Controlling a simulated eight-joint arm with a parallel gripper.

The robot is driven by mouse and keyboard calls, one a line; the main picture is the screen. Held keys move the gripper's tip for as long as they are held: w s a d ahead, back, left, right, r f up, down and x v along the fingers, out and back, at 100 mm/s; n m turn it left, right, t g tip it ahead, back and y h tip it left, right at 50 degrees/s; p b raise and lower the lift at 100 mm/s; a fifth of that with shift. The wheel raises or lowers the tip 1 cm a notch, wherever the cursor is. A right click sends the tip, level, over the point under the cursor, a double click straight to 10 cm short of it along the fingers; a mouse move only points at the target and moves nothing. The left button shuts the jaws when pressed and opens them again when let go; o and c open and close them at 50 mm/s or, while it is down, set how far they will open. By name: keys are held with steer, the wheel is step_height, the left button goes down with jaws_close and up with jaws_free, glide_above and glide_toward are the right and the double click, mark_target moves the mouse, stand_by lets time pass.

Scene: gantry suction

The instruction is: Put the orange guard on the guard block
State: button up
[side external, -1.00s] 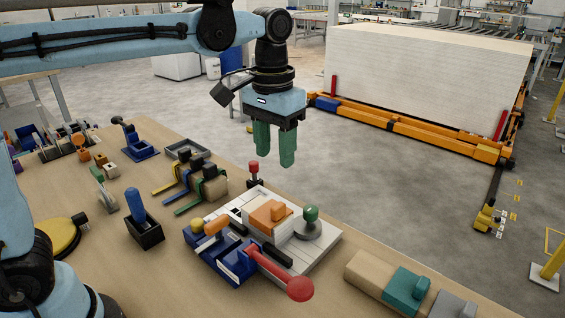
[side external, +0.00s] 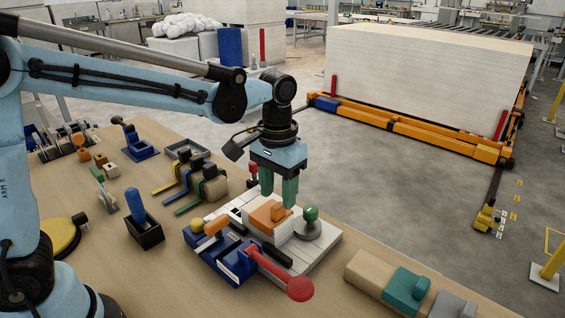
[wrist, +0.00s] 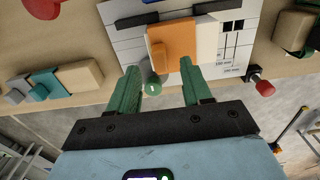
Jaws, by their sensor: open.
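The orange guard (side external: 267,214) rests on a pale block (side external: 290,230) on the white fixture plate (side external: 322,250). The wrist view shows the guard (wrist: 172,44) with a raised orange part on one side. My gripper (side external: 278,201) is open and empty, with green fingers pointing down just above the guard. In the wrist view its fingertips (wrist: 159,67) are spread to either side of the guard's near end. A tan block (side external: 365,270) at the front right stands next to teal (side external: 405,288) and grey pieces. I cannot tell which block is the guard block.
A green knob (side external: 311,213) stands close right of the guard. A red knob (side external: 252,170) stands behind. Bare table lies between fixture and tan block.

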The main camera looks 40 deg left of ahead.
mark_target(271, 211)
steer(key=shift+f, duration=1.45)
jaws_close()
